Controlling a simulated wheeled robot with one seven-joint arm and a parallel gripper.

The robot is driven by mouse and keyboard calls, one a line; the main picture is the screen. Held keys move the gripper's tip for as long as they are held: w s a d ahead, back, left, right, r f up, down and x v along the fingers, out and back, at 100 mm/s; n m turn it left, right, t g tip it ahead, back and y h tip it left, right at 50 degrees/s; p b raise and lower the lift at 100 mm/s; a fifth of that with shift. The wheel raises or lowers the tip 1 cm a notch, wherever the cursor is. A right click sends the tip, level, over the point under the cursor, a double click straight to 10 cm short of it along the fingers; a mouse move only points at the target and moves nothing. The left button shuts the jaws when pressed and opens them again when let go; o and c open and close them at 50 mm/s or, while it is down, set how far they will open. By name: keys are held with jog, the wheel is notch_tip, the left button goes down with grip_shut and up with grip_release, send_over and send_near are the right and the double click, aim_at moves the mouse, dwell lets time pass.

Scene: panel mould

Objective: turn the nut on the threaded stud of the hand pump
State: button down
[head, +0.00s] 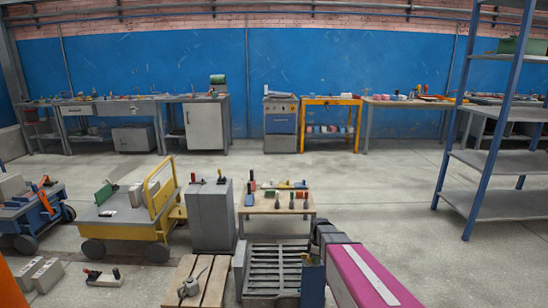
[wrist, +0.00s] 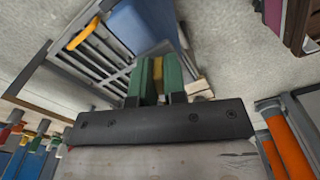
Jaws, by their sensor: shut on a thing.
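My gripper (wrist: 157,80) shows in the wrist view with its two green fingers shut on a small yellow piece (wrist: 157,72), which may be the nut. Its full shape and any thread are hidden between the fingers. A blue block-like body (wrist: 143,28) lies just beyond the fingertips; it may be the hand pump, but I cannot tell for sure. In the head view a blue body (head: 312,284) stands beside the slatted grey stand, below my dark wrist. My fingertips are hidden there, and I cannot make out the stud.
The slatted grey stand (head: 276,249) adjoins the blue body. A wooden pallet (head: 209,278) with a grey metal piece (head: 189,287) is to its left. A small table (head: 277,207) with several tools stands behind. A blue-framed shelf (head: 483,165) is at right; floor between is clear.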

jog(key=shift+s+a, duration=0.1)
jog(key=m, duration=0.3)
jog(key=shift+s+a, duration=0.25)
jog(key=shift+s, duration=0.15)
jog(key=shift+m, duration=0.3)
jog(key=shift+s+a+m, duration=0.15)
jog(key=shift+a+m, duration=0.05)
jog(key=shift+m, duration=0.65)
jog(key=shift+s+a+m, duration=0.15)
jog(key=shift+a+m, duration=0.05)
jog(key=shift+m, duration=0.65)
jog(key=c, duration=1.1)
grip_release()
notch_tip(320, 180, up, 11)
